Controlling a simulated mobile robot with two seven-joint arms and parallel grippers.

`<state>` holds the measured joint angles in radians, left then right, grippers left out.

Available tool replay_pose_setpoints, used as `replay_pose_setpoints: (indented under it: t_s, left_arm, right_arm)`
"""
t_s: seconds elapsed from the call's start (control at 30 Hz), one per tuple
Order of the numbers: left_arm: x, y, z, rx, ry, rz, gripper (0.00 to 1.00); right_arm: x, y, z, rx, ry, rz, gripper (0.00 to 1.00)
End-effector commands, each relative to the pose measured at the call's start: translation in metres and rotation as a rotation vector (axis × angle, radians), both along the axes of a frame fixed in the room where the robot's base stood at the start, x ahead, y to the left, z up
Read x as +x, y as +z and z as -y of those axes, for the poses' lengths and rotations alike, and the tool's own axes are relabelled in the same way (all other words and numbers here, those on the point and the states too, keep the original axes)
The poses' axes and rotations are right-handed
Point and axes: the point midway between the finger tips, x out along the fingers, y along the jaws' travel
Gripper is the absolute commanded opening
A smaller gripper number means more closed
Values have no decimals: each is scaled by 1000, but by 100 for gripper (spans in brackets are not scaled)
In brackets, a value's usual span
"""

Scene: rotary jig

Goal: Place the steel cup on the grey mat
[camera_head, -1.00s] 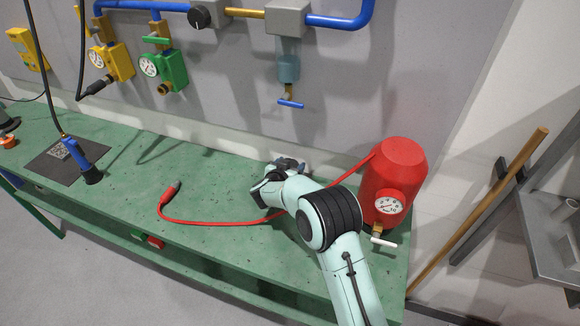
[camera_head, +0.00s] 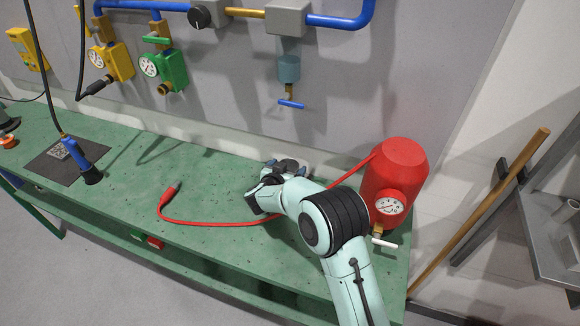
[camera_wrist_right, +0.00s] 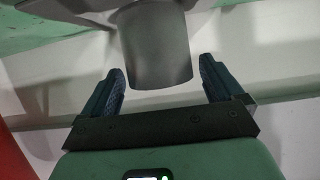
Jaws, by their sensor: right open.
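A grey metallic cylinder, apparently the steel cup (camera_wrist_right: 155,50), shows in the right wrist view. Its near end lies between the tips of my right gripper (camera_wrist_right: 162,80), with a gap on both sides. The gripper is open. In the head view my right gripper (camera_head: 270,180) is low over the green bench near the wall, and I cannot make the cup out clearly behind it. The dark grey mat (camera_head: 60,174) lies flat at the left of the bench. A patterned square (camera_head: 58,151) shows on it. My left gripper is not in view.
A blue tool with a black end (camera_head: 75,152) hangs on a cable over the mat. A red hose (camera_head: 225,222) curves across the bench to a red tank (camera_head: 395,170) at the right. Valves and blue pipes line the wall. The bench between hose end and mat is clear.

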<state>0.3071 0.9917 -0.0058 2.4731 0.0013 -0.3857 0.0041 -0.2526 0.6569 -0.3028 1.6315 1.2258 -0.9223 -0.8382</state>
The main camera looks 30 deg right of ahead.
Motion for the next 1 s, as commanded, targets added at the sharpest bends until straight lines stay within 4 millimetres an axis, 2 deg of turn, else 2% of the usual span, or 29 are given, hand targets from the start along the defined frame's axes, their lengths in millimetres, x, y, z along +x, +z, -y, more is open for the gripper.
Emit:
replay_pose_setpoints:
  t_s: [0.03, 0.2, 0.4, 0.6, 1.0]
  left_arm:
    - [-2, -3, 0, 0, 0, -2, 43]
    - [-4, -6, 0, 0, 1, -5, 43]
    - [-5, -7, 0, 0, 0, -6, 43]
    - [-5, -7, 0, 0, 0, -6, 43]
    - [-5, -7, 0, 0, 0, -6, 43]
  right_arm:
    - [-7, 4, -10, 3, 4, 1, 94]
    - [-29, 18, -36, 3, 4, 2, 94]
    - [-47, 30, -56, 1, 2, 0, 94]
    - [-53, 33, -62, 1, 0, -1, 94]
    - [-53, 33, -62, 1, 0, -1, 94]
